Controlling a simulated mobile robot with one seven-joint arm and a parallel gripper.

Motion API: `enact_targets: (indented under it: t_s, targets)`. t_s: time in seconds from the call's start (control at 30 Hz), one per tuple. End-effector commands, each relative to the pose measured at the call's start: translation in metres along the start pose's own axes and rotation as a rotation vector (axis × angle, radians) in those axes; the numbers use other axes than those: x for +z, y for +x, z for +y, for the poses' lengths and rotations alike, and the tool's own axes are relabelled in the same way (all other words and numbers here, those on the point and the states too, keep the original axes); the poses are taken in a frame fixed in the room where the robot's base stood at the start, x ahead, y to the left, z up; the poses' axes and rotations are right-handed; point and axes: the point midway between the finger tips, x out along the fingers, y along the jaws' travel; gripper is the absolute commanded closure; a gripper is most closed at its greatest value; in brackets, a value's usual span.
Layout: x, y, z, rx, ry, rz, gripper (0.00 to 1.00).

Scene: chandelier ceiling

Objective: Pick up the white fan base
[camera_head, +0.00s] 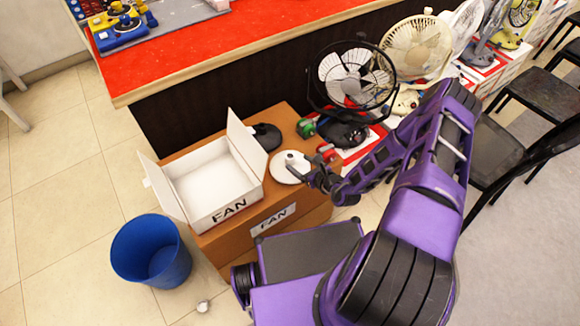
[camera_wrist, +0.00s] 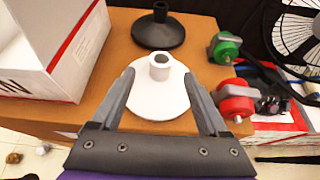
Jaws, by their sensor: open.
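The white fan base (camera_head: 287,168) is a round disc with a short upright post, resting on the brown box. In the wrist view the white fan base (camera_wrist: 158,98) lies between the two spread fingers of my gripper (camera_wrist: 160,90). The left finger overlaps its left edge in the picture, and the right finger passes along its right edge. My gripper (camera_head: 306,172) is open and at the right side of the base in the head view. I cannot tell whether a finger touches the base.
A black fan base (camera_wrist: 158,28) stands behind the white one. An open white FAN box (camera_head: 214,182) is to the left. Green (camera_wrist: 224,48) and red (camera_wrist: 236,98) parts lie to the right, the red one close to my right finger. A blue bin (camera_head: 151,252) stands on the floor.

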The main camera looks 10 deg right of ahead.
Motion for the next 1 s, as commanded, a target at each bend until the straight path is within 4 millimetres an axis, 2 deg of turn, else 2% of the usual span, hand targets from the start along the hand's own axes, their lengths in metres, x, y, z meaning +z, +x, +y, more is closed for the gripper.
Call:
enact_targets:
  t_s: [0.07,0.27,0.5,0.6,0.87,1.0]
  targets:
    - [0.000,0.010,0.000,0.000,-0.001,-0.001,0.22]
    - [0.001,0.023,0.000,0.000,-0.001,-0.001,0.22]
    - [0.003,0.058,-0.001,0.001,-0.002,0.000,0.22]
    - [0.004,0.067,-0.001,0.000,-0.002,-0.001,0.22]
    - [0.004,0.069,-0.001,0.001,-0.002,0.001,0.22]
    - [0.004,0.069,-0.001,0.001,-0.002,0.000,0.46]
